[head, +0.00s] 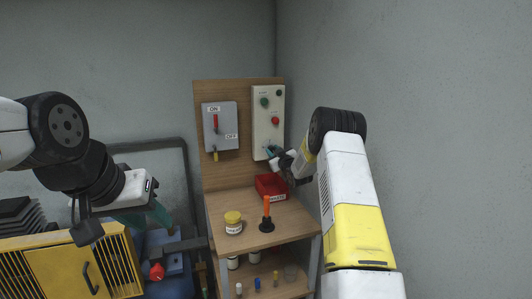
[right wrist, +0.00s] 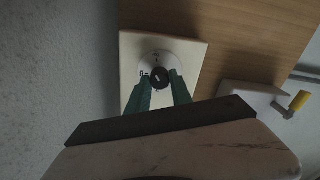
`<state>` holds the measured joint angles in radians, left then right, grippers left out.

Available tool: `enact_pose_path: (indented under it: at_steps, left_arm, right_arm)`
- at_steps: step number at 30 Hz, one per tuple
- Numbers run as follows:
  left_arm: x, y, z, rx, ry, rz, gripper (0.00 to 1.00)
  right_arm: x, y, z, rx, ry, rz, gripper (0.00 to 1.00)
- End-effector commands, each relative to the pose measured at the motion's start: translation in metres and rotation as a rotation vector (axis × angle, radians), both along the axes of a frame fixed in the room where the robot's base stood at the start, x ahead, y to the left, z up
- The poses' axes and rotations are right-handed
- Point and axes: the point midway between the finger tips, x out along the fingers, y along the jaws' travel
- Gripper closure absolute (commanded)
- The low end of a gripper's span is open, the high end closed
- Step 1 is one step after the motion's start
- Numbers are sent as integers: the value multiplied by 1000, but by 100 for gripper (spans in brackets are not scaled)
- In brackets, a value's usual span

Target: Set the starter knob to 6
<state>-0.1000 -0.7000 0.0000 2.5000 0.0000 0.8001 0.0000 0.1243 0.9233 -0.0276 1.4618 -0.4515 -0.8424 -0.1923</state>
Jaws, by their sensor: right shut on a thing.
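The starter knob (right wrist: 158,77) is a small black knob with a pale mark, on a round white dial (right wrist: 145,58) low on the cream control panel (head: 267,97). A 0 shows at the dial's left; other marks are too small to read, and so is the knob's exact setting. My right gripper (right wrist: 162,84) has its teal fingers on either side of the knob, shut on it. In the head view my right gripper (head: 270,152) hides most of the knob. My left gripper (head: 147,222) hangs at the left, away from the panel; its finger gap is unclear.
The panel has a green button (head: 264,101) and a red one (head: 275,121). A grey ON/OFF switch box (head: 228,139) is beside it. Below are a red bin (head: 268,183), a yellow-lidded jar (head: 233,222) and an orange-handled tool (head: 267,208). A wall is close at right.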

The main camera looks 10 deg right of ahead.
Motion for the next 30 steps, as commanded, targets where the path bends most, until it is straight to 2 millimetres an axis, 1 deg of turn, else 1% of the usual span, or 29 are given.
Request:
enact_pose_path:
  at_steps: [30]
  left_arm:
    - [0, 0, 0, 0, 0, 0, 64]
  right_arm:
    - [-1, 2, -2, -951, -184, 3, 100]
